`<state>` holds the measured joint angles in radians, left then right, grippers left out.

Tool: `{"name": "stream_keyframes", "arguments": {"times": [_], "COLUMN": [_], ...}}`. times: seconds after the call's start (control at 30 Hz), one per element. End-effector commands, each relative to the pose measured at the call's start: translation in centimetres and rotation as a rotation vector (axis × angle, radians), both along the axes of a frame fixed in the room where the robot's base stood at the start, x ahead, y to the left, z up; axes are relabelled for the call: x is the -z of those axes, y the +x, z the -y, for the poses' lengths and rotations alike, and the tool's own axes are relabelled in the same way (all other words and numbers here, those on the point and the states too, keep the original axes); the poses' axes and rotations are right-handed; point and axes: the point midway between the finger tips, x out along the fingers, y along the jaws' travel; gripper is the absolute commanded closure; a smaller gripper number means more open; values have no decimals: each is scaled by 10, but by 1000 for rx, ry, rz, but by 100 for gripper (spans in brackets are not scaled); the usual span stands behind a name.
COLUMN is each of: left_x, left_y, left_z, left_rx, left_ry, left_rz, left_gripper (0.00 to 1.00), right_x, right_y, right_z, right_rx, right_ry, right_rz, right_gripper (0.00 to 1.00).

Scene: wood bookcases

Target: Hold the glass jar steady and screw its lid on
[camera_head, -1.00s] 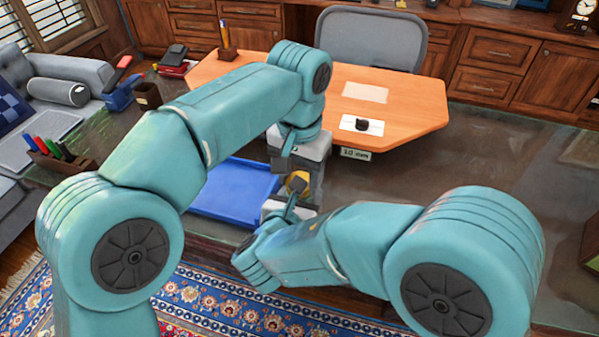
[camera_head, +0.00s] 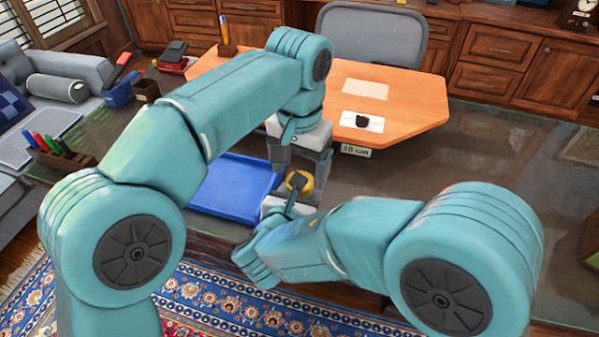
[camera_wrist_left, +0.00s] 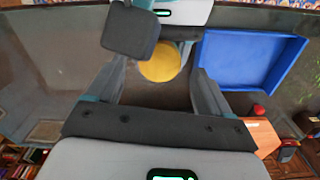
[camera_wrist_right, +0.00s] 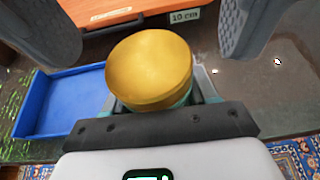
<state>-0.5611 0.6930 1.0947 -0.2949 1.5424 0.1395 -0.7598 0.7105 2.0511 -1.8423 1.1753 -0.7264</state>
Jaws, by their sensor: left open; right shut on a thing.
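The gold lid (camera_wrist_right: 150,68) sits on top of the glass jar (camera_wrist_right: 178,101), and only a strip of greenish glass shows below it in the right wrist view. The lid is also in the head view (camera_head: 305,184) and, seen from above, in the left wrist view (camera_wrist_left: 160,62). My right gripper (camera_head: 290,203) is shut on the jar; the lid hides most of the grip. My left gripper (camera_head: 298,168) is open above the lid, with its fingers apart on either side and not visibly touching it. I cannot tell how tight the lid is.
A blue tray (camera_head: 235,188) lies left of the jar on the dark table (camera_head: 430,160). A pen holder (camera_head: 62,155) stands at far left.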

Motion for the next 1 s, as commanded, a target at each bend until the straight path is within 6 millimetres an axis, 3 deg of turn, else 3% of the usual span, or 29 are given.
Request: {"name": "stream_keyframes", "arguments": {"times": [0.2, 0.43, 0.5, 0.73, 1.0], "left_x": [-22, -24, -24, -48, -52], "left_y": [0, 0, 0, 1, 1], "left_z": [0, 0, 0, 1, 0], "left_rx": [2, 2, -2, -150, -179], "left_ry": [0, 0, 0, -1, 0], "left_rz": [1, 0, 0, 1, -2], "left_gripper": [19, 19, 24, 24, 24], "right_x": [0, 0, -1, -1, -1], "right_y": [0, 0, 0, 0, 0], "right_z": [0, 0, 0, 0, 0], "right_rx": [0, 0, 0, 0, 0], "right_ry": [0, 0, 0, 0, 0], "right_rz": [1, 1, 1, 1, 1], "right_gripper": [100, 100, 100, 100, 100]}}
